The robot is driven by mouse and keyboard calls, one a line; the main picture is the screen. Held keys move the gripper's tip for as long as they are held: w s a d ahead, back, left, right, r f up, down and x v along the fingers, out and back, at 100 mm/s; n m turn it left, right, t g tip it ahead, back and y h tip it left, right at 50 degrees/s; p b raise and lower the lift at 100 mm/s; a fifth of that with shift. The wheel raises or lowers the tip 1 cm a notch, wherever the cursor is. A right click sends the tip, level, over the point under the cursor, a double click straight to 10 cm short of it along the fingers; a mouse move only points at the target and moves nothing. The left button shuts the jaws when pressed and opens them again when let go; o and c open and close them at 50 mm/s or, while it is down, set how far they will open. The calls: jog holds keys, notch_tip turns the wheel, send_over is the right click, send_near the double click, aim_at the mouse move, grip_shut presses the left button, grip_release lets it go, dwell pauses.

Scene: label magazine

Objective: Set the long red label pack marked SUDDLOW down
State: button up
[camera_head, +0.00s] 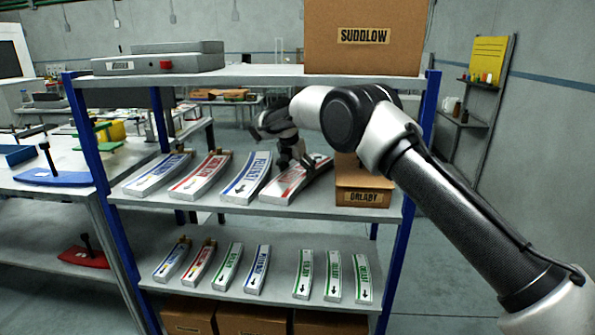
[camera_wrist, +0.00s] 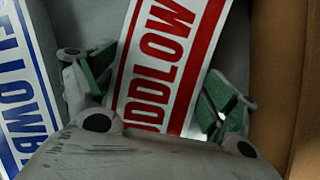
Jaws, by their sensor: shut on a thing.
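The long red-bordered label pack marked SUDDLOW (camera_head: 283,188) is on the middle shelf (camera_head: 330,213), between a blue pack and a cardboard box. In the wrist view the pack (camera_wrist: 172,50) runs between my two fingers, with most of the word SUDDLOW readable. My gripper (camera_head: 294,163) is shut across the pack's width from above; in the wrist view my gripper (camera_wrist: 155,92) has a green-padded finger on each side. The pack looks about level with its neighbours; whether its underside touches the shelf cannot be told. My gripper hides part of its middle.
A blue-marked pack (camera_head: 246,178) lies close on the left, beyond it a red one (camera_head: 200,177) and another blue one (camera_head: 158,174). A small cardboard box (camera_head: 363,198) stands close on the right. The upper shelf (camera_head: 250,77) is above, holding a SUDDLOW carton (camera_head: 365,55).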

aim_at(280, 185)
jog(key=o, duration=1.5)
jog(key=shift+c, duration=0.2)
jog(key=shift+s+r, duration=0.1)
jog(key=shift+r, duration=0.25)
jog(key=v, duration=0.3)
jog(key=shift+s+a+f, duration=0.1)
jog(key=shift+a, duration=0.05)
jog(key=s+a, duration=0.1)
jog(key=s, duration=0.2)
jog(key=s+a, duration=0.2)
jog(key=s, duration=0.2)
jog(key=s+a, duration=0.1)
jog(key=s, duration=0.2)
jog(key=shift+s+a+f, duration=0.2)
jog(key=shift+s+a, duration=0.1)
